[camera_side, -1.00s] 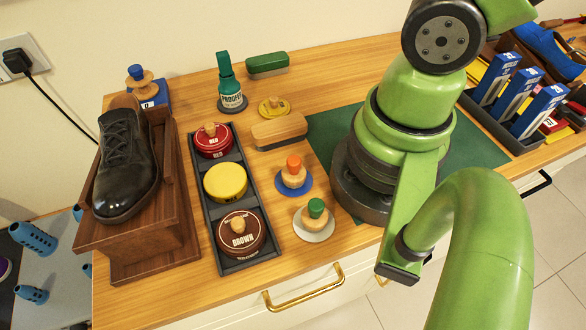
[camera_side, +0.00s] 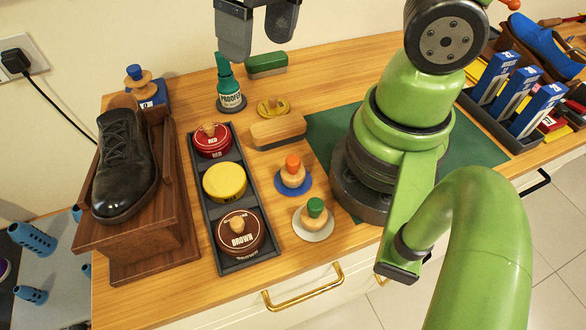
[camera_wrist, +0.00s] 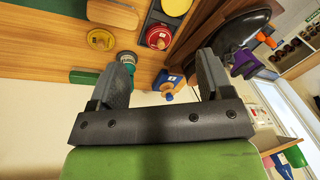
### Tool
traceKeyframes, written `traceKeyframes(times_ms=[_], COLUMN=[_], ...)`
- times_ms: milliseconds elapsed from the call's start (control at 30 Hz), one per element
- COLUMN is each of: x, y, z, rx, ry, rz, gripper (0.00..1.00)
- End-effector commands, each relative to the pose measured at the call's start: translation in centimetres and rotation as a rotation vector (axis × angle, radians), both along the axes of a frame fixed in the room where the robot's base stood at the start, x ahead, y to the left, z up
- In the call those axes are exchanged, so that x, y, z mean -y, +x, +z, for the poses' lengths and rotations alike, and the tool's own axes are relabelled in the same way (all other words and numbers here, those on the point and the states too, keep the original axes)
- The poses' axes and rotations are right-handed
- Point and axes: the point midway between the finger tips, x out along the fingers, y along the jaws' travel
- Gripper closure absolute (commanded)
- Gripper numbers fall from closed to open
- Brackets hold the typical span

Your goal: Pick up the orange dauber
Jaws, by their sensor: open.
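The orange dauber (camera_side: 293,173) has a round wooden body with an orange knob on top and stands upright on a blue disc (camera_side: 305,187). It stands on the wooden counter between the tin tray and the base of my arm. My gripper (camera_side: 252,50) is at the top of the side view, high above the back of the counter, up and to the left of the dauber. Its two fingers are apart with nothing between them. The fingers (camera_wrist: 164,88) also show in the wrist view, empty. I cannot make out the orange dauber in the wrist view.
A green-knobbed dauber (camera_side: 314,216) stands on a white disc just in front. A wooden brush (camera_side: 278,130) lies behind. A dark tray (camera_side: 224,267) of tins is at left, beside a black shoe (camera_side: 122,167). A green bottle (camera_side: 229,92) stands below my gripper.

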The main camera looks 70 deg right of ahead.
Motion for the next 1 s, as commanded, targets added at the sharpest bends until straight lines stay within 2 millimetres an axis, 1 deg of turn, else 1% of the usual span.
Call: traceKeyframes(times_ms=[33,100,200,333,400,500,567,800,1000], x=[-0.4,-0.9,-1.4,-1.7,-1.8,-1.8,-1.9,-1.8,-1.7], y=[0.1,0.0,-0.4,-1.3,-1.8,-2.2,-2.4,-3.7,-4.0], z=[-1.7,-3.9,-6.9,-9.9,-11.0,-11.9,-12.5,-15.4,-16.7], rx=[-0.078,-0.171,-0.290,-0.408,-0.449,-0.483,-0.494,-0.498,-0.493], ry=[-0.017,-0.039,-0.070,-0.104,-0.116,-0.126,-0.128,-0.128,-0.129], rz=[0.031,0.072,0.125,0.180,0.199,0.216,0.219,0.219,0.219], gripper=[0.27,0.27,0.27,0.27,0.27,0.27,0.27,0.27,0.27])
